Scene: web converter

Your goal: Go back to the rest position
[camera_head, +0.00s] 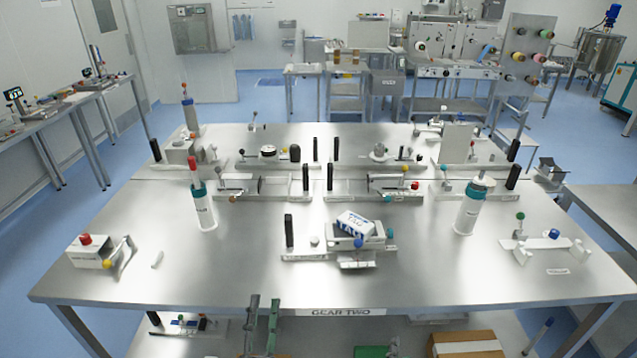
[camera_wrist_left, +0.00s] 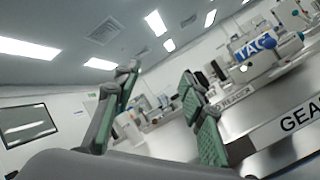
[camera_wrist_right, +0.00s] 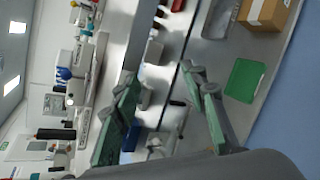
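My left gripper (camera_head: 263,312) is at the front edge of the steel table in the head view, with its two green-padded fingers pointing up. The left wrist view shows the same gripper (camera_wrist_left: 160,78) with its fingers apart and nothing between them. My right gripper (camera_wrist_right: 160,82) shows in the right wrist view, its fingers apart and empty. I cannot make out the right gripper in the head view.
The steel table (camera_head: 190,275), labelled GEAR TWO, carries several fixtures and white-and-teal bottles. A blue-and-white box (camera_head: 356,224) sits on the front middle fixture. Below are a cardboard box (camera_head: 465,345) and a green tray (camera_wrist_right: 245,80). The front tabletop is largely clear.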

